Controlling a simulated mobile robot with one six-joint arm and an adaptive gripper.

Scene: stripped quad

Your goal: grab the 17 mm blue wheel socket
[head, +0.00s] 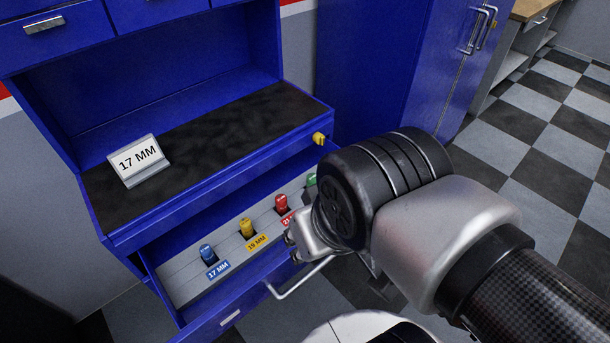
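The blue wheel socket (207,253) stands upright in the open drawer (180,284), at the left end of a row. A blue label (218,269) reading 17 MM lies in front of it. My gripper (299,244) is over the right part of the drawer, to the right of the blue socket and apart from it. My wrist hides most of the gripper, so its fingers and opening do not show clearly.
A yellow socket (247,228) with a 19 MM label, a red socket (282,203) and a partly hidden green socket (312,180) stand to the right. The drawer handle (300,279) sticks out in front. A 17 MM sign (139,160) stands on the dark worktop (250,120).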

